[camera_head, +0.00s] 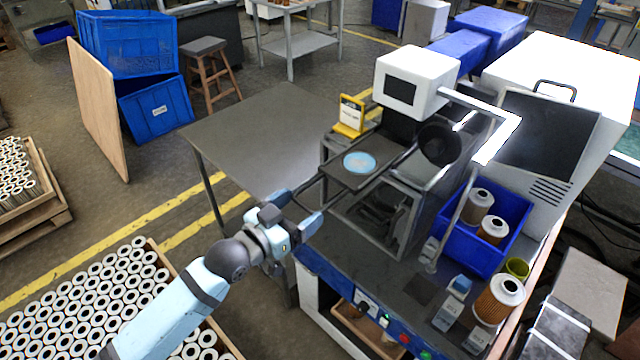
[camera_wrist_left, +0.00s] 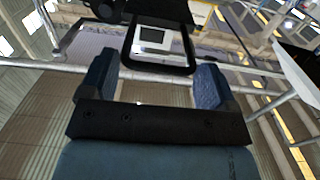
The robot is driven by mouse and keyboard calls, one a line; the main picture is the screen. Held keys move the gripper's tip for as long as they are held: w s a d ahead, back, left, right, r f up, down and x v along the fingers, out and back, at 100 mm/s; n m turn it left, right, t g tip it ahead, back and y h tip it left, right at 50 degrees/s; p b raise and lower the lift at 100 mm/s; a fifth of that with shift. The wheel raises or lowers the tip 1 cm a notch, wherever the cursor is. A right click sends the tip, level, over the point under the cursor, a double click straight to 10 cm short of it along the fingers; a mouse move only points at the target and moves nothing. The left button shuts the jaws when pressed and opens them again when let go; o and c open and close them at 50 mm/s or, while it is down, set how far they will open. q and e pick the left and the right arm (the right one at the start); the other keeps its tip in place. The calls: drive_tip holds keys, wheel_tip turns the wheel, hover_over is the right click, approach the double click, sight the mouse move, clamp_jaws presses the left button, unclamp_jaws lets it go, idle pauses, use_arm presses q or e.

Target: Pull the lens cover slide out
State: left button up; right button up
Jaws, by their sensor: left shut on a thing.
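A dark flat slide plate (camera_head: 345,177) with a pale blue disc (camera_head: 359,162) on it sticks out from under the white-headed machine (camera_head: 413,80). A dark loop-like handle extends from it towards my left gripper (camera_head: 304,207). I take this plate to be the lens cover slide. The fingers partly hide the grip in the head view. My right gripper is not in view.
A grey table (camera_head: 250,130) stands left of the machine. A yellow-framed display (camera_head: 350,115) stands behind the plate. A blue bin (camera_head: 515,243) with filter cartridges sits at right on the bench, and another cartridge (camera_head: 498,300) stands in front of it. A crate of cartridges lies lower left.

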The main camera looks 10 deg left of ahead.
use_arm(q)
drive_tip(key=shift+v, duration=1.15)
drive_tip(key=shift+r, duration=0.1)
drive_tip(key=o, duration=1)
drive_tip(key=shift+a, duration=0.1)
drive_tip(key=b+v, duration=0.2)
drive_tip(key=v, duration=1.2)
